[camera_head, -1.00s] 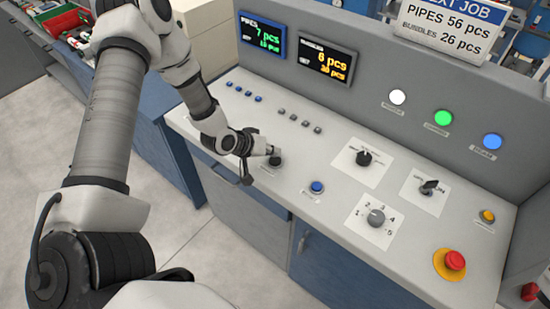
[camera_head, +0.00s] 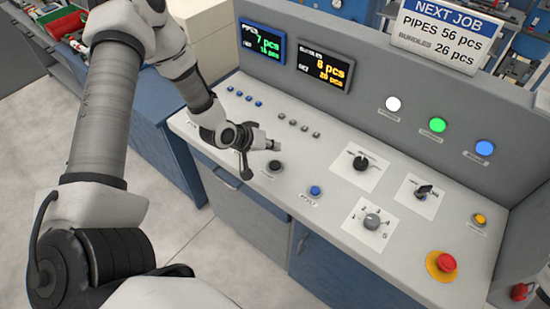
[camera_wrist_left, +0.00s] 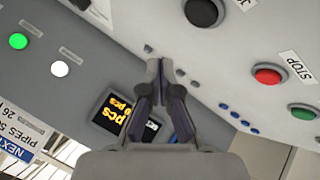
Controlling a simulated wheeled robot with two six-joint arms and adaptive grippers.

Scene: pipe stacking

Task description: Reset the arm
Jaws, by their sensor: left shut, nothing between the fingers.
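My left arm comes in from the left in the head view. Its gripper (camera_head: 273,145) hovers over the grey control panel (camera_head: 330,150), just behind the black button (camera_head: 275,166) and apart from it. The gripper is shut and empty. In the left wrist view the fingertips (camera_wrist_left: 160,66) are together with nothing between them, and a black button (camera_wrist_left: 203,12) shows above them, to the right. My right gripper is not in view.
The panel also carries a blue button (camera_head: 315,191), rotary knobs (camera_head: 371,221) and a red emergency button (camera_head: 444,262). Displays (camera_head: 325,66) and lamps (camera_head: 437,124) line its upright back. A sign (camera_head: 442,35) stands on top. Grey floor (camera_head: 225,262) is clear in front.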

